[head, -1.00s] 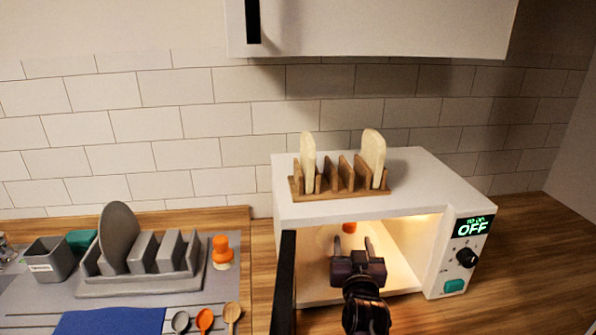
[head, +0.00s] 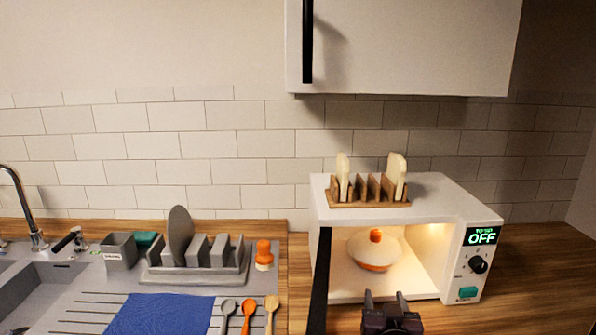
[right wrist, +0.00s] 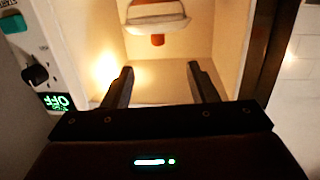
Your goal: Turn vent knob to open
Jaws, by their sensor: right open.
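A dish with a pale lid (head: 360,251) and an orange rim stands inside the open microwave (head: 440,205). An orange knob (head: 376,235) sits on top of the lid; I take it for the vent knob, but its setting is too small to read. In the right wrist view, which is turned over, the orange knob (right wrist: 158,40) shows ahead between my fingers. My right gripper (head: 385,296) is open and empty, in front of the microwave opening and apart from the dish. My left gripper is not in view.
The open microwave door (head: 320,280) stands edge-on left of the opening. A toast rack (head: 369,203) with bread is on top. The microwave's black dial (head: 478,264) is at its right. A dish rack (head: 195,275) and utensils lie left.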

